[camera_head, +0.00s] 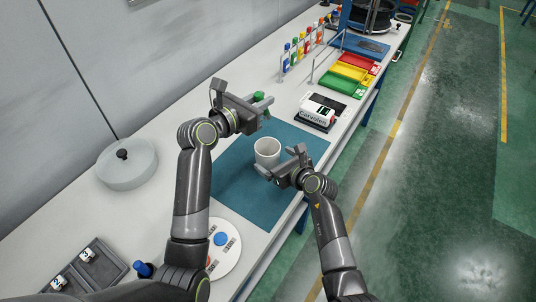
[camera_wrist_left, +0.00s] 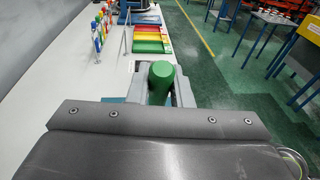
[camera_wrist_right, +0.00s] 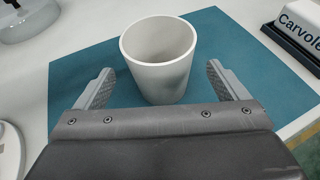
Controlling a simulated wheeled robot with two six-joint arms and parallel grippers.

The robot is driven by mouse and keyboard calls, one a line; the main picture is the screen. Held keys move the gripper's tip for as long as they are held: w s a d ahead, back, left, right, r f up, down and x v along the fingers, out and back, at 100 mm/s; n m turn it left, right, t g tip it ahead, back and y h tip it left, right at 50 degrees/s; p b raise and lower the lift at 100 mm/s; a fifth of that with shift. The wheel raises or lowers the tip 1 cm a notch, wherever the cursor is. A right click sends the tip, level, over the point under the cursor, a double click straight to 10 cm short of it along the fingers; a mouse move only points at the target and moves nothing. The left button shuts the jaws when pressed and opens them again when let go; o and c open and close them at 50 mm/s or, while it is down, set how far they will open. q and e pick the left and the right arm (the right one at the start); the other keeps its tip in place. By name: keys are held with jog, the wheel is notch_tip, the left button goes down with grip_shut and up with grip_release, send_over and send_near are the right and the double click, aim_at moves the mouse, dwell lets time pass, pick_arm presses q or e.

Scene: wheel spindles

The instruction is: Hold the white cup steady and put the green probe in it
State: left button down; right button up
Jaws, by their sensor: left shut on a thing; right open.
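The white cup (camera_head: 267,151) stands upright on the blue mat (camera_head: 235,185). My right gripper (camera_head: 283,165) is open just in front of it. In the right wrist view the cup (camera_wrist_right: 160,62) sits between and slightly beyond the two spread fingers (camera_wrist_right: 160,88), and it looks empty. My left gripper (camera_head: 262,102) is shut on the green probe (camera_head: 259,97), above the far part of the mat. In the left wrist view the probe's rounded green top (camera_wrist_left: 161,78) shows between the fingers; its lower part is hidden.
A white and black box (camera_head: 320,110) lettered "Carvolen" stands beyond the mat. Several coloured bottles (camera_head: 302,50) and red, yellow and green trays (camera_head: 350,74) are farther back. A round lidded dish (camera_head: 127,165) is at left, a white disc (camera_head: 222,250) with coloured parts in front.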

aim_at(261, 150)
jog(key=shift+x, duration=2.5)
jog(key=shift+c, duration=0.2)
